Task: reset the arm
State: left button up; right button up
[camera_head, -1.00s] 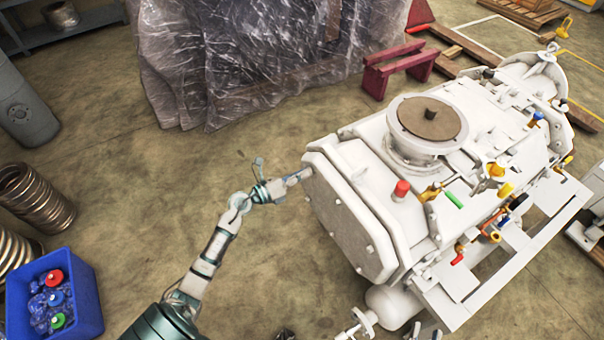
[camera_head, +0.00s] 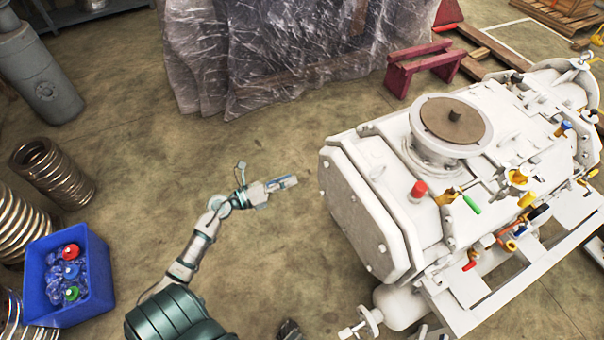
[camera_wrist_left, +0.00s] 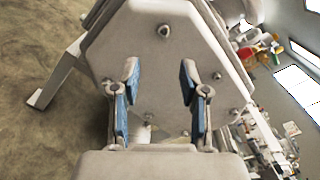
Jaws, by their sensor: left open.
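My left arm comes in from the bottom left in the head view. Its gripper (camera_head: 288,183) points right, a short way left of the white vacuum machine (camera_head: 375,205), with floor showing between them. In the left wrist view the gripper (camera_wrist_left: 158,90) is open, its two blue-padded fingers apart with nothing between them. Beyond the fingers is the machine's flat end plate (camera_wrist_left: 165,60) with bolts. My right gripper does not show.
A blue bin (camera_head: 95,295) with red, blue and green capped items stands at the lower left, beside metal coils (camera_head: 52,172). Plastic-wrapped cargo (camera_head: 290,50) and a dark red stand (camera_head: 425,65) are at the back. Floor around the left arm is clear.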

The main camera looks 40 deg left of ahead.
pick_arm(q)
jog(key=shift+s+a, duration=0.2)
jog(key=shift+s, duration=0.4)
